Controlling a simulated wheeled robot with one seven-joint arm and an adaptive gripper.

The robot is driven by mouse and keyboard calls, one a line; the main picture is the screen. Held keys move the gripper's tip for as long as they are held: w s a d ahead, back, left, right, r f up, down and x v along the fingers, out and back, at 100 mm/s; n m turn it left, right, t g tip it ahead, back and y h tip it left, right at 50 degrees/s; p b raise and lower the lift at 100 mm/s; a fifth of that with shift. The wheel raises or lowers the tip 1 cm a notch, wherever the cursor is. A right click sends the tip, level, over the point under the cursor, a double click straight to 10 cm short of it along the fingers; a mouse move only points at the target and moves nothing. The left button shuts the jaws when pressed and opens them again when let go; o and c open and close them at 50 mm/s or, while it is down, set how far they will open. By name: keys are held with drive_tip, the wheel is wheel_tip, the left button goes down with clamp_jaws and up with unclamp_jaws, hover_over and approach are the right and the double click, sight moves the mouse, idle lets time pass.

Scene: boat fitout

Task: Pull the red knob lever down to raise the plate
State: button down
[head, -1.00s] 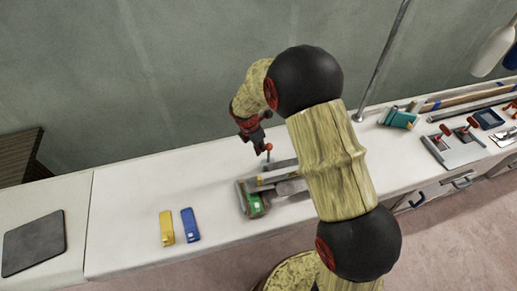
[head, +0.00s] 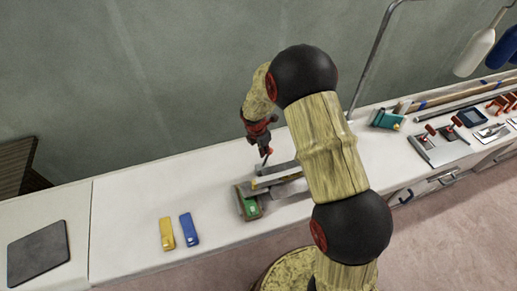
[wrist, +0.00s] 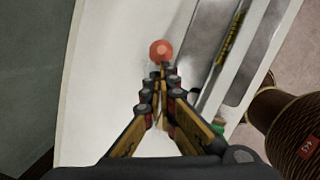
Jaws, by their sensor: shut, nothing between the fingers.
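The red knob (wrist: 161,50) of the lever shows in the wrist view just beyond my fingertips. In the head view the knob (head: 268,150) sits on a thin lever (head: 265,160) at the back of a grey device (head: 270,182), with my gripper (head: 260,143) right above it. In the wrist view my gripper (wrist: 163,72) is shut with nothing between its fingers. It is close to the knob; I cannot tell whether they touch. The device's green end (head: 251,207) faces the front left. My arm hides the device's right part, and I cannot make out the plate for certain.
A yellow block (head: 167,234) and a blue block (head: 189,229) lie on the white counter (head: 130,205) to the left. A dark square mat (head: 38,250) lies farther left. Red-handled tools (head: 440,140) and a teal item (head: 384,119) are at the right.

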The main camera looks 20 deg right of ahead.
sight(271, 151)
drive_tip(key=shift+d+f+y+p, duration=0.2)
drive_tip(key=shift+d+y+p, duration=0.3)
drive_tip(key=shift+d+p, duration=1.15)
drive_tip(key=d+f+y+b, duration=0.1)
drive_tip(key=d+f+b, duration=0.5)
drive_tip(key=d, duration=0.3)
drive_tip(key=shift+d+f+y+b, duration=0.3)
drive_tip(key=shift+b, duration=0.05)
